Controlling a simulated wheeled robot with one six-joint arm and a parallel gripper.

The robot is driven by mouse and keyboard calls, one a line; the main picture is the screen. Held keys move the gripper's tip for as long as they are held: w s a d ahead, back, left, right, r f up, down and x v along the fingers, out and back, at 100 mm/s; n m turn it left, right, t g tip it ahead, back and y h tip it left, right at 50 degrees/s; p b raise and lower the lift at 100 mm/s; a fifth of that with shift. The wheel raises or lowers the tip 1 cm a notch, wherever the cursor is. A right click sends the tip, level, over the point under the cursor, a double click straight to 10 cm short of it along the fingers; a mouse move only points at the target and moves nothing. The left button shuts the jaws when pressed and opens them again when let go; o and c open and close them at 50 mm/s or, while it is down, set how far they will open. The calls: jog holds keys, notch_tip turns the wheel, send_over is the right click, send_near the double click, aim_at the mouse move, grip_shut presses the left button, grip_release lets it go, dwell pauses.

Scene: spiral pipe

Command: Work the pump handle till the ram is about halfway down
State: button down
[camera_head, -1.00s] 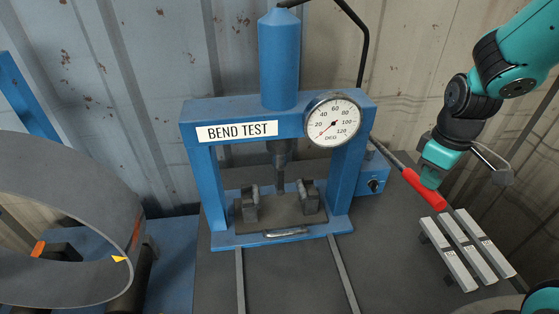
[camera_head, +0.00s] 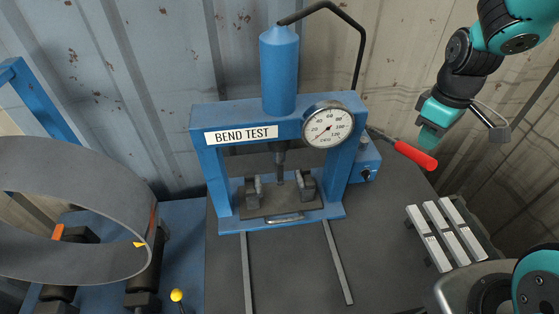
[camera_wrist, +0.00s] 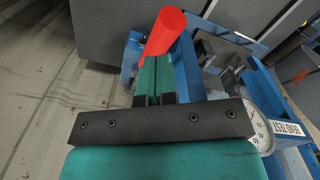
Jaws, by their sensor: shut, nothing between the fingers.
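The blue bend-test press (camera_head: 205,165) stands on the dark bench. Its ram (camera_head: 280,162) hangs from the crossbeam, its lower end between two dark supports. The gauge (camera_head: 328,127) needle points low left. The pump lever runs right from the press's side to a red handle (camera_head: 416,155), tilted with its grip end lower. My gripper (camera_head: 430,142) is shut and empty, its fingertips right at the handle's upper side. In the wrist view the handle (camera_wrist: 165,30) lies just past the green fingertips (camera_wrist: 155,65); whether they touch it I cannot tell.
Several pale metal bars (camera_head: 445,232) lie on a rack at right. A large grey ring (camera_head: 75,190) sits on rollers at left. A yellow knob (camera_head: 177,296) stands at the lower left. A corrugated wall (camera_head: 150,60) closes the back. The bench front centre is clear apart from two rails.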

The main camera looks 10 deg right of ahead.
jog(key=shift+f, duration=0.2)
dwell(0.3)
jog(key=shift+f+b, duration=0.85)
jog(key=shift+f, duration=0.1)
jog(key=shift+r, duration=0.15)
notch_tip(320, 180, down, 8)
jog(key=s+b, duration=0.2)
jog(key=b, duration=0.4)
jog(key=shift+s, duration=0.25)
jog(key=shift+f, duration=0.2)
notch_tip(320, 180, down, 7)
jog(key=b, duration=0.6)
jog(key=r+p, duration=0.5)
jog(key=r, duration=0.1)
jog(key=w+r+p, duration=0.1)
jog(key=r+p, duration=0.4)
jog(key=p, duration=0.1)
jog(key=w+r+p, duration=0.1)
jog(key=r+p, duration=0.4)
jog(key=r, duration=0.1)
jog(key=shift+w+r, duration=0.25)
jog(key=shift+r, duration=0.05)
jog(key=shift+f, duration=0.15)
